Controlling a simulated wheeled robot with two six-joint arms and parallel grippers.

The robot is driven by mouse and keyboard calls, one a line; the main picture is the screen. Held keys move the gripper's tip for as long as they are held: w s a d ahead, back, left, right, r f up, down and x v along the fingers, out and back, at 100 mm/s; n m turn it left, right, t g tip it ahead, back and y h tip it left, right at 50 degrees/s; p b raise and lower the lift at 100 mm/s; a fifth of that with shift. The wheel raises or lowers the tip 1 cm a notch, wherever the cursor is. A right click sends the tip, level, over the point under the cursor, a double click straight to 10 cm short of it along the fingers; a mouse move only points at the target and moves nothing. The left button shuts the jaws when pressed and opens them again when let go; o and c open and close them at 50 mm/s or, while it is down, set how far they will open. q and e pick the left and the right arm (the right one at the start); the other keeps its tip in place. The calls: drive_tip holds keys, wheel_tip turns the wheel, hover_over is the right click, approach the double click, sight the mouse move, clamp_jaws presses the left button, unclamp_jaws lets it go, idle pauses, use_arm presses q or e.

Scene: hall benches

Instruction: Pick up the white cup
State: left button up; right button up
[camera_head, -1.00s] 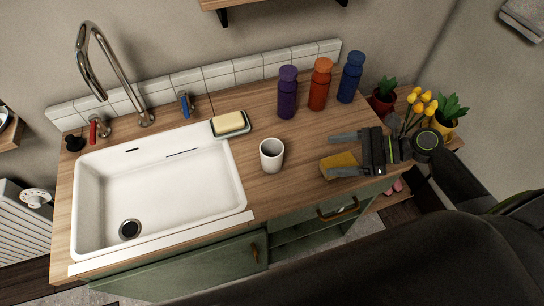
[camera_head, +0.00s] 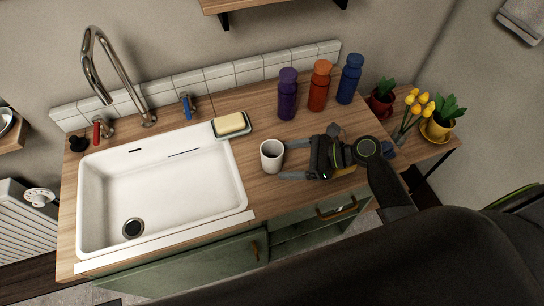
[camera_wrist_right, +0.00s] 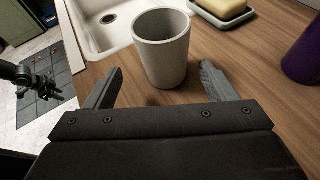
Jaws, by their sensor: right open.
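The white cup (camera_head: 271,158) stands upright and looks empty on the wooden counter, just right of the sink. It also shows in the right wrist view (camera_wrist_right: 162,50), upright. My right gripper (camera_head: 287,160) is open on the cup's right side, with one finger toward the back and one toward the front. In the right wrist view my right gripper (camera_wrist_right: 160,88) has a finger on either side of the cup's lower part, with gaps visible. Whether either finger touches it I cannot tell. My left gripper is not seen in the head view.
The white sink (camera_head: 160,195) lies left of the cup. A soap dish with soap (camera_head: 231,124) sits behind it. Purple (camera_head: 288,95), orange (camera_head: 320,87) and blue (camera_head: 350,80) bottles stand at the back. Potted plants (camera_head: 437,125) are at right. My right gripper mostly hides the sponge.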

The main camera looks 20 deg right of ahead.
sight(274, 157)
drive_tip(key=shift+w+a, duration=0.3)
drive_tip(key=shift+a, duration=0.1)
drive_tip(key=p+x, duration=0.1)
drive_tip(key=x, duration=0.3)
drive_tip(key=shift+w+a+r, duration=0.1)
drive_tip(key=shift+w+r, duration=0.05)
drive_tip(key=shift+w, duration=0.1)
drive_tip(key=c, duration=1.1)
drive_tip(key=shift+r, duration=0.15)
